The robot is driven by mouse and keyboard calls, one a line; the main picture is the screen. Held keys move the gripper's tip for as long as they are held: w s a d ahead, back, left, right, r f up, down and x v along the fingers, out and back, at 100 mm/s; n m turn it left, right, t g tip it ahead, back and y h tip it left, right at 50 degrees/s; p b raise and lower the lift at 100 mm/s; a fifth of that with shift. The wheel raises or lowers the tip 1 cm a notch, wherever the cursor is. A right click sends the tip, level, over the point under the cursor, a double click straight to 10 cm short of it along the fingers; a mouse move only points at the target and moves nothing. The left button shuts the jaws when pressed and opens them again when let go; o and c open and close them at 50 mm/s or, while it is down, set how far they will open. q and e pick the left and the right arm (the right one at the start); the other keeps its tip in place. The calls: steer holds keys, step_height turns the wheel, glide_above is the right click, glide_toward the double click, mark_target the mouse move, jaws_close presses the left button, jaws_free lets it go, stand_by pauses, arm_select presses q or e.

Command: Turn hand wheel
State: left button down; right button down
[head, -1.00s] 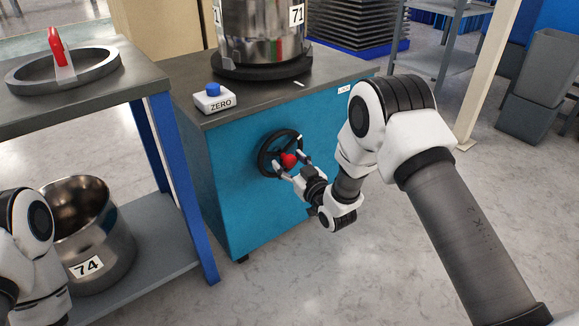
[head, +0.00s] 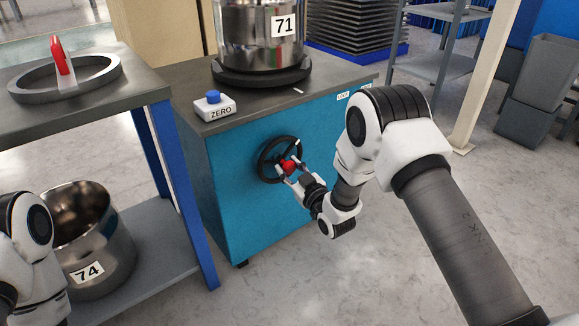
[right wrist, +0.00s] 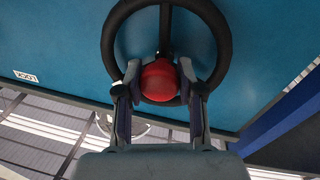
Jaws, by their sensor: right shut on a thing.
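The black hand wheel (head: 262,170) is on the blue front of a cabinet and carries a red knob (head: 287,166). My right gripper (head: 289,169) is at the wheel with its fingers shut on the knob. In the right wrist view, the red knob (right wrist: 158,82) sits between the two fingers, and the wheel's dark rim (right wrist: 222,40) and a spoke show behind it. On the cabinet top, a metal pot (head: 258,45) labelled 71 stands on a dark round base (head: 262,76). Part of my left arm shows at lower left; its gripper is out of the picture.
A white ZERO box with a blue button (head: 214,105) sits on the cabinet top. At left, a table (head: 125,90) bears a dark ring (head: 25,88) with a red handle. A pot labelled 74 (head: 110,255) stands on its lower shelf.

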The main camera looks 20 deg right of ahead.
steer(key=n+p, duration=0.1)
steer(key=n, duration=0.1)
steer(key=n+p, duration=0.1)
steer(key=n, duration=0.1)
steer(key=shift+d+r+y, duration=0.1)
steer(key=shift+r+y, duration=0.1)
steer(key=shift+y, duration=0.1)
steer(key=n+p, duration=0.1)
steer(key=n, duration=0.2)
steer(key=n+p, duration=0.1)
steer(key=n, duration=0.2)
steer(key=shift+f+t+y, duration=0.1)
steer(key=shift+t+y, duration=0.2)
steer(key=shift+n, duration=0.3)
steer(key=c, duration=0.7)
jaws_free()
steer(key=shift+s+f, duration=0.1)
steer(key=v, duration=1.1)
steer(key=shift+s+d, duration=0.15)
steer(key=shift+s, duration=0.2)
